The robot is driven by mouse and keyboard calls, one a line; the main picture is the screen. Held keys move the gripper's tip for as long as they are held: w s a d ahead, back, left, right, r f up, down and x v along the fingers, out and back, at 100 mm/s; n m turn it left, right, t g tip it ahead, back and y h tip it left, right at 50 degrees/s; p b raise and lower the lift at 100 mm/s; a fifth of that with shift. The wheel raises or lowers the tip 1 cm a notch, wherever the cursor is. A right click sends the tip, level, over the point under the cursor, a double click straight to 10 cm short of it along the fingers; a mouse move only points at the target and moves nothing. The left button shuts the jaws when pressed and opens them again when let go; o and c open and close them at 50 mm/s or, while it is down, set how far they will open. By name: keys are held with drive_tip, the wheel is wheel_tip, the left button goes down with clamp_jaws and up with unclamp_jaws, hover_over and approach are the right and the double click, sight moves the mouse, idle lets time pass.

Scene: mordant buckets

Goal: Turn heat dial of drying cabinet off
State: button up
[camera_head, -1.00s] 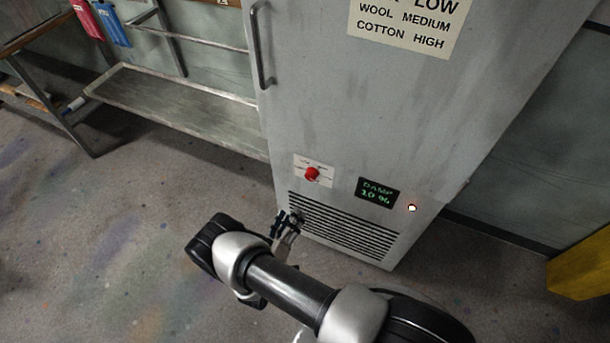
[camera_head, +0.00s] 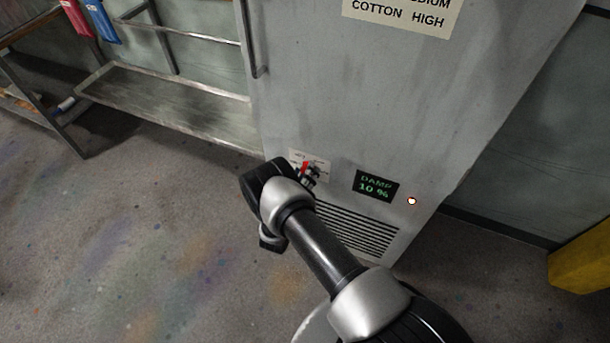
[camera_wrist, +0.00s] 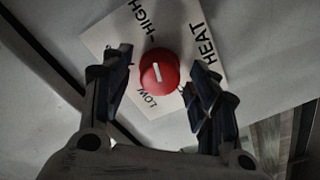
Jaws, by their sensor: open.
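The red heat dial (camera_wrist: 160,72) is a round knob with a white line on its face. It sits on a white label plate (camera_wrist: 222,40) reading HEAT, HIGH and LOW; the rest of the lettering is hidden. My gripper (camera_wrist: 160,66) is open, with one finger on each side of the dial and gaps visible. I cannot tell how far the fingertips are from the panel. In the head view my gripper (camera_head: 312,174) is in front of the dial (camera_head: 305,166) and partly covers it. The drying cabinet (camera_head: 350,90) is tall and grey.
A display (camera_head: 376,186) reading DAMP 10 % and a small lit lamp (camera_head: 411,201) are right of the dial. A vent grille (camera_head: 355,232) lies below. A metal shelf rack (camera_head: 165,105) stands at the left. A yellow object (camera_head: 583,265) is at the far right.

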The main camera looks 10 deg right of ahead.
drive_tip(key=shift+c, duration=0.3)
drive_tip(key=c, duration=1)
